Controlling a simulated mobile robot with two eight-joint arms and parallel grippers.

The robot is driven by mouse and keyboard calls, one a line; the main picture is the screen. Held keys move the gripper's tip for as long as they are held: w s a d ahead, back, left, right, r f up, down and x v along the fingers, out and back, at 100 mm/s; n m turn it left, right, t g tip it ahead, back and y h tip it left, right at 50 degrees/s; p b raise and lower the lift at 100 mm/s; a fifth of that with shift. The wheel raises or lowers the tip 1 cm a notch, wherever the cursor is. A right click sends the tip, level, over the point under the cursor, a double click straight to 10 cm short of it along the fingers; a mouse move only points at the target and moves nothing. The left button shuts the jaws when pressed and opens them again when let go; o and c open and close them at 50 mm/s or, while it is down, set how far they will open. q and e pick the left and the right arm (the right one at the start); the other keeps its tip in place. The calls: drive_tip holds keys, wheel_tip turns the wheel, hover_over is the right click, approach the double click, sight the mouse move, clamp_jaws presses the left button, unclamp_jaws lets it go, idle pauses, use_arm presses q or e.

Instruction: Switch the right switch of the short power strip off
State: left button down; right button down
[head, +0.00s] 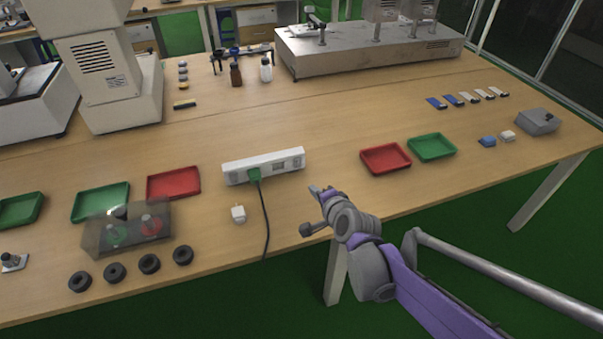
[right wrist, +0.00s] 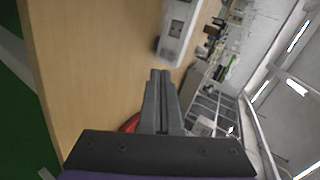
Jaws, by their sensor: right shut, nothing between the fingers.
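The strip also shows at the top of the right wrist view (right wrist: 176,32). My right gripper (head: 315,191) is shut and empty, above the table in front of and right of the strip, apart from it. In the right wrist view its fingers (right wrist: 160,74) are together, pointing toward the strip. My left gripper is out of view.
A white adapter (head: 238,213) lies in front of the strip. Red trays stand left (head: 174,183) and right (head: 385,158) of it, with a green tray (head: 431,147) further right. A clear box with red and green buttons (head: 127,229) stands front left.

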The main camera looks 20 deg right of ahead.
drive_tip(key=shift+w+d+f+m+t+h+b, duration=0.15)
drive_tip(key=shift+w+d+f+m, duration=0.25)
drive_tip(key=shift+w+m, duration=0.2)
drive_tip(key=shift+w+d+f+m+t+h+b, duration=0.15)
drive_tip(key=shift+w+d+f+m, duration=0.1)
drive_tip(key=shift+w+d+m, duration=0.3)
drive_tip(key=shift+w+a, duration=0.1)
drive_tip(key=shift+a, duration=0.05)
drive_tip(key=b, duration=0.2)
approach(298, 160)
drive_tip(key=f, duration=0.1)
drive_tip(key=w+f, duration=0.1)
drive_tip(key=f, duration=0.2)
drive_tip(key=shift+w, duration=0.4)
drive_tip(key=w, duration=0.2)
drive_tip(key=shift+w+r, duration=0.2)
drive_tip(key=shift+w, duration=0.1)
drive_tip(key=shift+w+r, duration=0.1)
drive_tip(key=shift+w, duration=0.65)
drive_tip(key=shift+w+r, duration=0.2)
drive_tip(key=shift+w, duration=0.2)
drive_tip(key=shift+r, duration=0.1)
